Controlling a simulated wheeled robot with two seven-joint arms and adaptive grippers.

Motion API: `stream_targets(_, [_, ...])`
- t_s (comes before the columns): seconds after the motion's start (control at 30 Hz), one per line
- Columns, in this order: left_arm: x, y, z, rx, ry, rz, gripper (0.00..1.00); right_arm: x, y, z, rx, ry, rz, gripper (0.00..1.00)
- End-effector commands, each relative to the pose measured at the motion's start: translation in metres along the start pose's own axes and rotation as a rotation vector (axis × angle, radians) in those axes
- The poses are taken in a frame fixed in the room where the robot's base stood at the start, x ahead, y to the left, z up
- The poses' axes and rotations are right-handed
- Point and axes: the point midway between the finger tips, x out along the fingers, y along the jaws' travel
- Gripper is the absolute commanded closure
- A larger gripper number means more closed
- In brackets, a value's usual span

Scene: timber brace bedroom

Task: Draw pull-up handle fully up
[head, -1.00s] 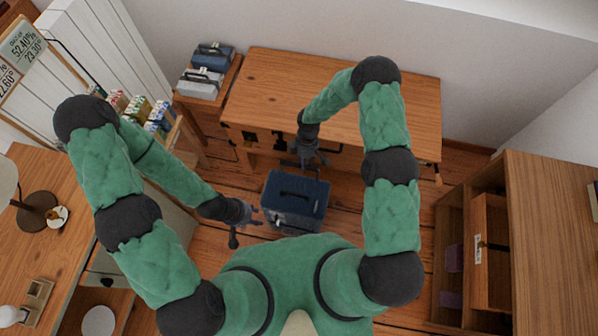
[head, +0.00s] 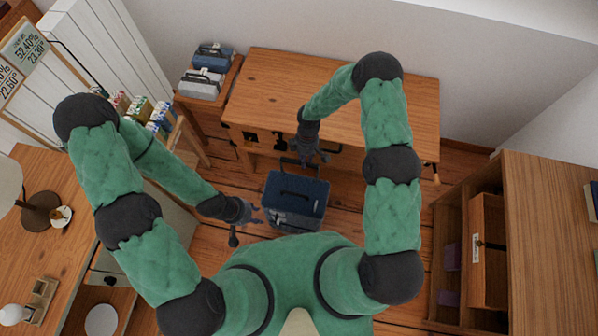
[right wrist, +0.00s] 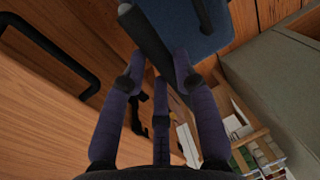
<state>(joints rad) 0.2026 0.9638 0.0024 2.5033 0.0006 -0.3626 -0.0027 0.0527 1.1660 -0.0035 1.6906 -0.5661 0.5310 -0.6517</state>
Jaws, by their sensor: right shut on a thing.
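A blue case (head: 296,197) stands on the wooden floor in front of the desk, with a black grip on its top. It also shows at the top of the right wrist view (right wrist: 190,20). A dark bar, the pull-up handle (right wrist: 148,38), lies between my right gripper's fingers beside the case. My right gripper (head: 312,160) is shut on this handle at the case's far side; the fingers hide part of it. My left gripper (head: 256,215) is just left of the case, with its small fingers apart and nothing seen between them.
The wooden desk (head: 270,85) stands just beyond the case, its front edge close to my right gripper. A black handle (right wrist: 60,55) shows on wood in the right wrist view. A shelf unit (head: 488,250) stands at right. Bare floor lies between case and shelf.

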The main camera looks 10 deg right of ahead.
Motion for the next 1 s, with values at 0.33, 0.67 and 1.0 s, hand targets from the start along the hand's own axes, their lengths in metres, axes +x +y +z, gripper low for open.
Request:
stream_targets(0.33, [-0.006, 0.002, 0.0, 0.0, 0.0, 0.0, 0.6, -0.011, -0.002, 0.0, 0.0, 0.0, 0.001, 0.99])
stream_targets(0.67, [-0.011, 0.004, 0.0, 0.0, 0.0, 0.0, 0.6, -0.019, -0.003, 0.0, 0.001, 0.001, 0.001, 0.99])
stream_targets(1.0, [-0.016, 0.006, 0.001, 0.0, 0.0, 0.0, 0.6, -0.027, -0.005, 0.0, 0.001, 0.0, 0.001, 0.99])
